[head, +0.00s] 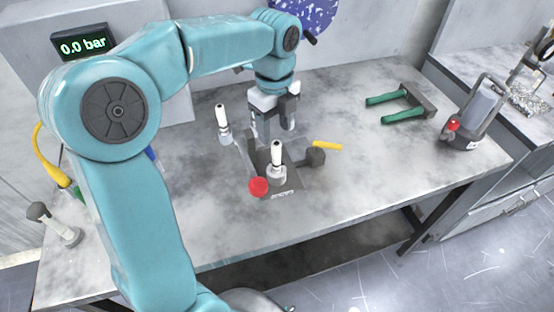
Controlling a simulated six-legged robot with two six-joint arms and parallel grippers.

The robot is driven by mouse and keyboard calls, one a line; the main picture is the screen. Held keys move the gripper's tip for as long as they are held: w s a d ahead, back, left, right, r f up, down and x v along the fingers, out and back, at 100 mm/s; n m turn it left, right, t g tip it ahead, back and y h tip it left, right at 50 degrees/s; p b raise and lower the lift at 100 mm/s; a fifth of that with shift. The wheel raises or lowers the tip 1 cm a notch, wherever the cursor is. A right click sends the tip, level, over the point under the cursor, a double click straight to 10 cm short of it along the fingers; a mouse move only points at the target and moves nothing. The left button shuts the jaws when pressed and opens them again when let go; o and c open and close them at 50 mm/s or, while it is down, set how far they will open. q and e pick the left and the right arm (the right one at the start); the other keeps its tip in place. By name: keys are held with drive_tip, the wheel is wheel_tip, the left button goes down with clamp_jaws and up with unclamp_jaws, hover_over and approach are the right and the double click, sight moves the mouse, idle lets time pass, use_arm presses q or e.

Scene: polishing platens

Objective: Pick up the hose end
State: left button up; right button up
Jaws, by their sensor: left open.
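A yellow hose (38,140) curves down at the left side of the table, by the grey cabinet. It runs into a thicker yellow and green end piece (65,182), partly hidden behind my arm; this looks like the hose end. My left gripper (277,130) is open and points down over the middle of the table, far to the right of the hose. It is above or just behind a grey fixture (290,185) with a red knob (258,187) and a white-topped post (277,155). I cannot tell whether it touches the fixture. My right gripper is out of view.
A yellow lever (327,145) sticks out right of the fixture. Another white-topped post (222,120) stands left of the gripper. A dark-knobbed post (55,225) stands front left. The table's front right is clear.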

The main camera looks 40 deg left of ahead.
sight(275, 145)
use_arm(q)
wheel_tip(275, 145, down, 5)
drive_tip(key=shift+d+f, duration=0.1)
drive_tip(key=shift+f, duration=0.05)
drive_tip(key=f, duration=0.5)
drive_tip(key=shift+w+f, duration=0.2)
clamp_jaws()
